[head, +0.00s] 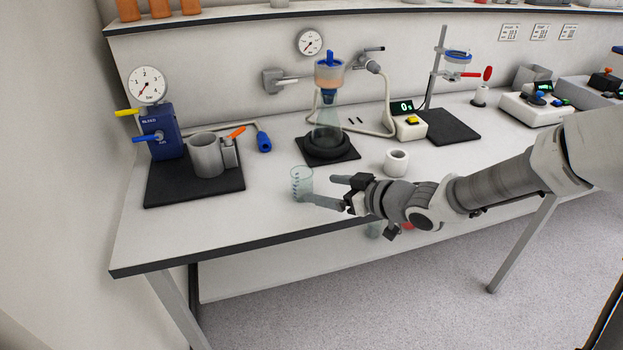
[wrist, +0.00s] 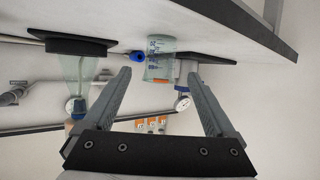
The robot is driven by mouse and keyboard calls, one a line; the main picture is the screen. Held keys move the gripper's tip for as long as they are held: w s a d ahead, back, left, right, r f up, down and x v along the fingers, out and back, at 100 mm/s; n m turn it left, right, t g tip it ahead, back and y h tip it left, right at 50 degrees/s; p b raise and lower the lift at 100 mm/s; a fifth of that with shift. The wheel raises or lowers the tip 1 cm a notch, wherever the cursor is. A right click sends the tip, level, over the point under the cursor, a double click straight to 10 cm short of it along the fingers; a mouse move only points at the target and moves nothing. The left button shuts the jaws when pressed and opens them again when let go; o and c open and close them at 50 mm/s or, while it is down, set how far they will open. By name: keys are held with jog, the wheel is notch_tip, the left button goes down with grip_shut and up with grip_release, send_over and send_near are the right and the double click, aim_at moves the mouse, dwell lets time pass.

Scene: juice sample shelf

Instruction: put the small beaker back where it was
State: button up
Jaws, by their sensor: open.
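The small beaker (head: 302,183), clear glass with blue markings, stands upright on the bench near its front edge, left of my gripper. My gripper (head: 321,190) is open and empty, with its fingers pointing left at the beaker. In the wrist view, which is turned over, the beaker (wrist: 160,58) shows just beyond and between the fingertips of my gripper (wrist: 157,76). I cannot tell whether either finger overlaps the glass.
A flask on a dark base (head: 325,150) stands behind. A black mat (head: 220,186) with a grey mug (head: 206,155) lies left. A white ring-shaped piece (head: 397,162) stands behind my wrist. Greenish glass (head: 373,230) shows below the bench edge. The left front bench (head: 190,235) is clear.

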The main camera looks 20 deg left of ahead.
jog(key=shift+p+v, duration=0.55)
jog(key=shift+v, duration=1.5)
